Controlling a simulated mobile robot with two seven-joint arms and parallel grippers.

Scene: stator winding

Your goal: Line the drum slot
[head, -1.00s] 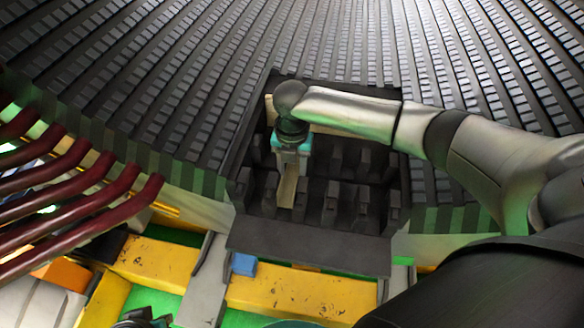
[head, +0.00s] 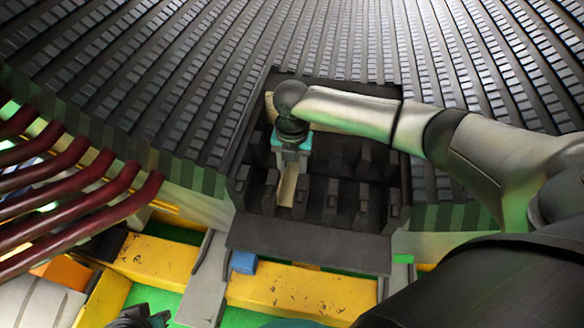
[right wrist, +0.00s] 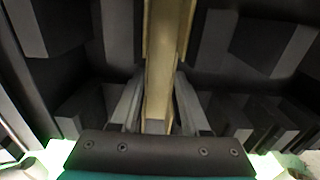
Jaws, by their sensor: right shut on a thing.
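The slotted dark drum (head: 340,40) fills the back of the head view, with many parallel slots and ridges. My right gripper (head: 290,168) points down into a black open holder (head: 308,240) in front of the drum. It is shut on a narrow beige liner strip (head: 287,190). In the right wrist view the strip (right wrist: 160,65) runs lengthwise between the two grey fingers (right wrist: 155,108). The strip's lower end is hidden, and I cannot tell how it sits in the holder. A dark part at the lower left edge may belong to my left gripper (head: 140,318); its jaws are not visible.
Black upright blocks (head: 331,195) line the holder close around the right gripper. Dark red curved bars (head: 90,190) stand at the left. A yellow beam (head: 300,292), a blue block (head: 244,263) and a grey post (head: 207,285) lie in front.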

